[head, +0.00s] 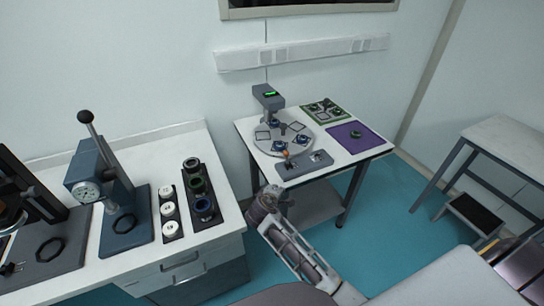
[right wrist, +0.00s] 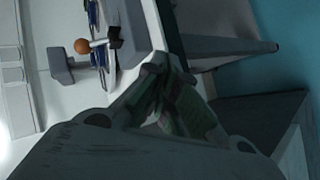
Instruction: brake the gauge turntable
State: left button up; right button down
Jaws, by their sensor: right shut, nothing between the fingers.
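The gauge turntable (head: 262,137) is a round grey plate on the far small table, carrying several dark round parts and square frames. A grey gauge post (head: 268,104) with a green-lit display stands behind it. A lever with an orange ball knob (head: 286,153) sits at the plate's front edge; the knob also shows in the right wrist view (right wrist: 82,46), with its rod reaching a dark block. My right gripper (head: 283,195) is shut and empty, in front of the table's near edge and apart from the lever. Its fingers (right wrist: 168,72) show in the wrist view. My left gripper is not in view.
A grey block (head: 304,164) with two dark fittings lies at the small table's front. The left bench holds a lever press (head: 100,180) and a dark rack (head: 198,194).

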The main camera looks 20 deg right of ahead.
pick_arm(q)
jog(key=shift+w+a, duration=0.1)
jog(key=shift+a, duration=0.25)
pick_arm(e)
jog(key=w+a+r+n+t+h, duration=0.1)
jog(key=w+a+r+n+t, duration=0.2)
jog(key=w+r, duration=0.3)
jog(key=w+n, duration=0.1)
jog(key=w, duration=0.2)
jog(key=shift+w+t+h, duration=0.25)
jog(key=shift+t+h, duration=0.05)
jog(key=shift+h, duration=0.1)
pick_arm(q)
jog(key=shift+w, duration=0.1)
